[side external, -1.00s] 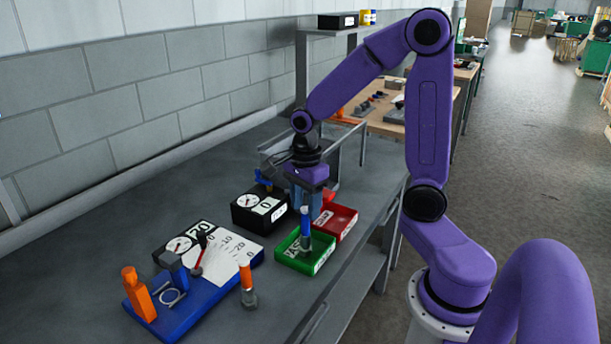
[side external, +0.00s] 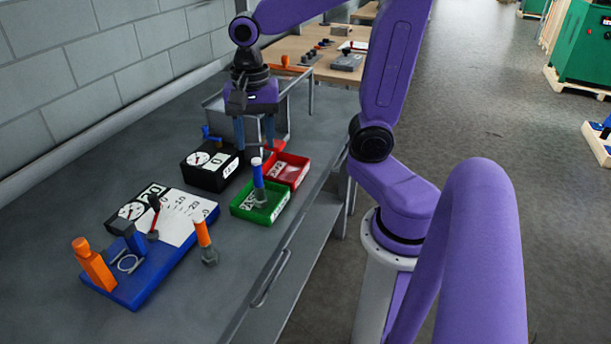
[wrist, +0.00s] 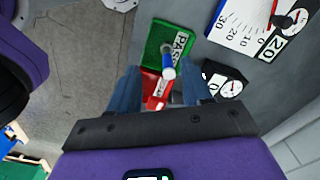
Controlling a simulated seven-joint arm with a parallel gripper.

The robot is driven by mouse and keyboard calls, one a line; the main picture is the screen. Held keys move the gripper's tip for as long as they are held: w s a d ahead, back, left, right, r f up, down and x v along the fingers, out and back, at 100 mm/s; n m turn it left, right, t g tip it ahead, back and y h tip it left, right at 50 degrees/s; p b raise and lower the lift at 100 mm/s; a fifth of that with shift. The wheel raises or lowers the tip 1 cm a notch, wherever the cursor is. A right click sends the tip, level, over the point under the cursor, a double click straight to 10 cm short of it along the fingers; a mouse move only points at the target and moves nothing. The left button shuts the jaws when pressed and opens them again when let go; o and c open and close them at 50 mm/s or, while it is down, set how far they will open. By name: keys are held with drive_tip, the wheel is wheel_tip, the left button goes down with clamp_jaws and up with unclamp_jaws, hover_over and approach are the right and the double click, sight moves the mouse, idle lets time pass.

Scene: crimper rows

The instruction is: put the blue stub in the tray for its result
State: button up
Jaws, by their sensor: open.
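The blue stub (side external: 258,180), with a blue grip, a white tip and a grey metal foot, stands in the green tray (side external: 238,213). In the wrist view its blue grip (wrist: 168,74) shows over the green tray (wrist: 158,32), whose label reads PASS. The red tray (side external: 291,178) sits just behind the green one. My gripper (side external: 255,145) is open and empty, pointing down behind the stub near the red tray's far edge. Its fingers do not touch the stub. The red tray's label cannot be read.
A black gauge box (side external: 208,175) stands left of the trays. A blue base (side external: 140,285) carries a dial, a white scale, a red-tipped lever and an orange post. An orange-gripped stub (side external: 204,240) stands at its right. A grey frame (side external: 300,105) is behind my gripper.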

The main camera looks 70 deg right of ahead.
drive_tip(key=s+a+f+n, duration=0.2)
drive_tip(key=s+n, duration=0.5)
drive_tip(key=n, duration=0.5)
drive_tip(key=s+a+f+n, duration=0.3)
drive_tip(key=s+n, duration=0.4)
drive_tip(key=n, duration=0.5)
drive_tip(key=shift+s+a+n, duration=0.35)
drive_tip(key=shift+s+n, duration=0.05)
drive_tip(key=shift+r, duration=0.1)
